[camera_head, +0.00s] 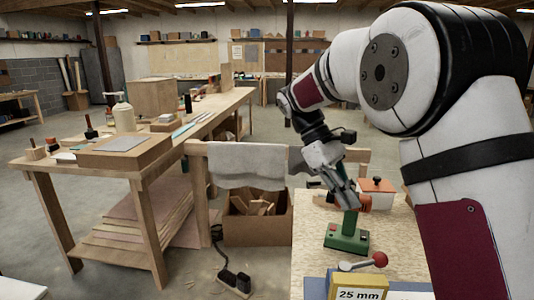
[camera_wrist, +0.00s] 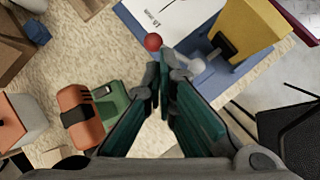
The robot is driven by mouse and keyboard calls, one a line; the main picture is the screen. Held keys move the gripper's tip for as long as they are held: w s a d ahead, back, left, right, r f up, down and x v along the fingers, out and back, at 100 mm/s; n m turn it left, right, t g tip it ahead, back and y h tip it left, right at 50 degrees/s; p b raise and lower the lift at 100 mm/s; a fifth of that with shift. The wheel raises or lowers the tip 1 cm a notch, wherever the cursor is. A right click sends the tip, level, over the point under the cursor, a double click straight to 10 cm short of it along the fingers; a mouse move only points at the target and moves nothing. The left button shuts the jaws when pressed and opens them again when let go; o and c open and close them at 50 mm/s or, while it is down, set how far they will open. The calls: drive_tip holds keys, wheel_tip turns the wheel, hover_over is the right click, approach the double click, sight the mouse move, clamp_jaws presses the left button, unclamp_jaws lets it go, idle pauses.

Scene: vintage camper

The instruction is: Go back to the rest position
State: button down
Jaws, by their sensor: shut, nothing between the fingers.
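My gripper (camera_head: 353,203) points down over the chipboard bench top (camera_head: 309,229) at the right of the head view, at the end of my bent arm. In the wrist view its two teal fingers (camera_wrist: 166,88) come together at the tips with nothing held between them. A green and orange tool (camera_head: 347,238) stands on the bench just below the fingers in the head view. In the wrist view that tool (camera_wrist: 88,112) lies left of the fingers. Whether the fingertips touch anything is hard to tell.
A lever with a red ball (camera_head: 380,259) and a yellow "25 mm" block (camera_head: 358,291) sit at the bench's near side. A white box with an orange lid (camera_head: 379,195) stands behind the gripper. A long wooden workbench (camera_head: 150,160) stands left, with concrete floor between.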

drive_tip(key=s+d+r+m+t+y, duration=0.1)
drive_tip(key=s+r+m+t+y, duration=0.15)
drive_tip(key=s, duration=0.55)
drive_tip(key=s+d+r+m+t+y, duration=0.1)
drive_tip(key=s+r+m+t, duration=0.15)
drive_tip(key=s, duration=0.55)
drive_tip(key=s+f+m+t+y+p, duration=0.1)
drive_tip(key=s+f+m+t+y, duration=0.1)
drive_tip(key=s, duration=1)
drive_tip(key=shift+a+f+m+t, duration=0.45)
drive_tip(key=shift+f+m+t, duration=0.25)
drive_tip(key=shift+f+t, duration=0.25)
